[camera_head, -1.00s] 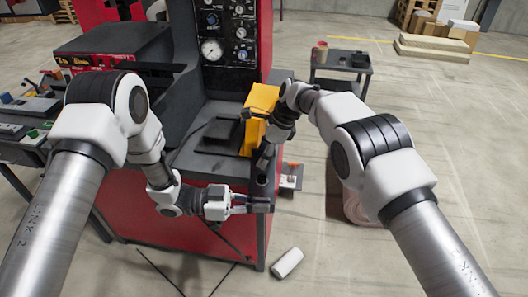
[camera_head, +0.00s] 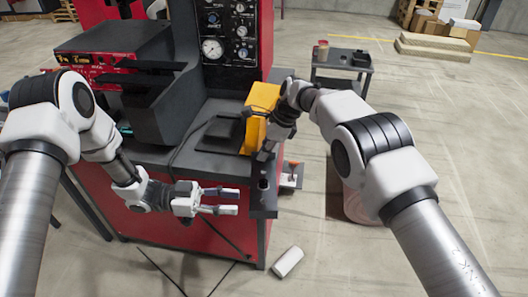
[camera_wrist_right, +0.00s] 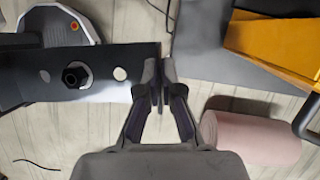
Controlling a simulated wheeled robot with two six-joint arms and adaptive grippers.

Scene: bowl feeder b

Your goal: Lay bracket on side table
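The bracket (camera_head: 264,200) is a dark piece hanging beside the front right corner of the red bench. In the right wrist view it is a dark plate (camera_wrist_right: 110,68) with holes and a black hex nut. My right gripper (camera_wrist_right: 160,72) has its fingertips closed on the plate's end; in the head view the right gripper (camera_head: 264,158) points down and its tips are hard to see. My left gripper (camera_head: 228,201) is open, its two fingers apart, just left of the bracket. The side table (camera_head: 340,84) is a small dark cart at the upper right, apart from both grippers.
A can (camera_head: 322,51) and a dark bin (camera_head: 360,58) stand on the side table; its front left top looks bare. A yellow box (camera_head: 262,108) is on the bench behind my right gripper. A pink roll (camera_wrist_right: 255,135) and a white block (camera_head: 287,262) lie on the floor.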

